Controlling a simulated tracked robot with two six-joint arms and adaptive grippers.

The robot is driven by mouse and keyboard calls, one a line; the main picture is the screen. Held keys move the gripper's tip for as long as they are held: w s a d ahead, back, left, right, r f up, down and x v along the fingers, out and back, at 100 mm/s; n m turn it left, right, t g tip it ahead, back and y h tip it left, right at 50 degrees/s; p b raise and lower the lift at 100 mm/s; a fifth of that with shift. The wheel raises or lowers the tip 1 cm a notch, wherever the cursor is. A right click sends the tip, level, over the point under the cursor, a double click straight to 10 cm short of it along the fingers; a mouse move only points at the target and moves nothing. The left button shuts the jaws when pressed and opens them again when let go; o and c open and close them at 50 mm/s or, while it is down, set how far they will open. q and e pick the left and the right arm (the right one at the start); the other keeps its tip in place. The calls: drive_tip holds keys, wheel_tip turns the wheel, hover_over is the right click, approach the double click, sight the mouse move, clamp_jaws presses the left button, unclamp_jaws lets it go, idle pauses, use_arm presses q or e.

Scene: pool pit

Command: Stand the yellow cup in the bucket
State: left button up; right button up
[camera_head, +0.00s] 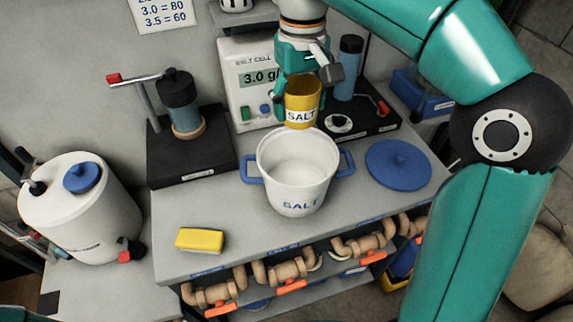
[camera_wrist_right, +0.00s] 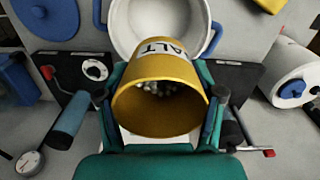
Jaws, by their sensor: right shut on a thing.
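The yellow cup (camera_head: 302,101) with a white SALT label is held in my right gripper (camera_head: 305,78), above the back rim of the white bucket (camera_head: 297,172). In the right wrist view the cup (camera_wrist_right: 158,95) sits between the fingers of my right gripper (camera_wrist_right: 160,110), with pale granules inside. The bucket has blue handles and SALT lettering; it stands on the grey counter, and the inside that shows looks bare. It also shows in the right wrist view (camera_wrist_right: 128,30), partly hidden by the cup. My left gripper is not in view.
A blue lid (camera_head: 399,165) lies right of the bucket. A yellow sponge (camera_head: 200,240) lies at front left. A white tank (camera_head: 80,205) is at left.

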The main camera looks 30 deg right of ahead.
drive_tip(key=shift+w+f, duration=0.2)
drive_tip(key=shift+f, duration=0.15)
drive_tip(key=b, duration=0.2)
hover_over(296, 183)
wheel_tip(296, 183, down, 14)
drive_tip(key=shift+f, duration=2.65)
drive_tip(key=o, duration=1.6)
